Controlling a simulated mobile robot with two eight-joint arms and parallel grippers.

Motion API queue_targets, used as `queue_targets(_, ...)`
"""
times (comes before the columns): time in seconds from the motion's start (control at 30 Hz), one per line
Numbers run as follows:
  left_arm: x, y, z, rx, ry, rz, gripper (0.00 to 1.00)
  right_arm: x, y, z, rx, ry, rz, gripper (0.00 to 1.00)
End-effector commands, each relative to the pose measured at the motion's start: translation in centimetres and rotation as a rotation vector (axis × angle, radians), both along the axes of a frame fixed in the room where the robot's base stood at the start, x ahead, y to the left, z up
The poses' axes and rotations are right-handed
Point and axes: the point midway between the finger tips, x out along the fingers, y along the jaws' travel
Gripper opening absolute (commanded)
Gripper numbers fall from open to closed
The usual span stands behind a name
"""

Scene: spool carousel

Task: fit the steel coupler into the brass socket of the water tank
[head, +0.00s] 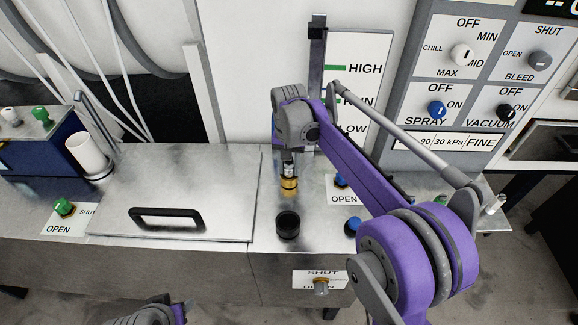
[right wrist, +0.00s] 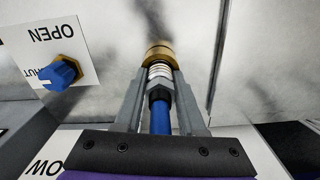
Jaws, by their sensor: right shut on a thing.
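My right gripper (head: 288,160) points down over the tank top. In the right wrist view its two grey fingers (right wrist: 159,98) are shut on the steel coupler (right wrist: 159,72), a ridged silvery piece with a dark collar and a blue hose (right wrist: 160,117) behind it. The brass socket (head: 289,184) stands upright on the metal top, directly below the fingers. In the right wrist view the coupler's end meets the brass socket (right wrist: 159,52), in line with it. How deep it sits inside is hidden. My left gripper is out of view; only a bit of my left arm shows at the bottom.
A black round cap (head: 288,224) stands in front of the socket. A blue knob (head: 341,181) with an OPEN label is close on the right, another (head: 353,226) lower down. A lid with a black handle (head: 167,213) lies left. A level gauge (head: 350,95) rises behind.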

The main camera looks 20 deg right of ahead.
Motion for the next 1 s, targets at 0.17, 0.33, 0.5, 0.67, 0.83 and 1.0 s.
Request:
queue_targets(0.17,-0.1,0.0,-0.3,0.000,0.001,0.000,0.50,-0.2,0.1,-0.8,0.002,0.007,0.000,0.00)
queue_targets(0.33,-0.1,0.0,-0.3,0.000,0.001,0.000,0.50,-0.2,0.1,-0.9,0.003,0.009,0.000,0.66)
queue_targets(0.5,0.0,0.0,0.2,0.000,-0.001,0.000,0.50,-0.2,0.2,0.0,0.004,0.010,0.000,0.69)
queue_targets(0.67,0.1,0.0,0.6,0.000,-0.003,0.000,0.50,-0.2,0.1,2.8,0.002,0.008,0.000,0.69)
queue_targets(0.83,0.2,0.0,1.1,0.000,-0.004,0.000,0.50,-0.1,0.1,6.9,0.003,0.005,0.000,0.69)
queue_targets(1.0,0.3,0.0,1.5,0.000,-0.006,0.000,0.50,-0.1,0.1,10.2,0.002,0.005,0.000,0.69)
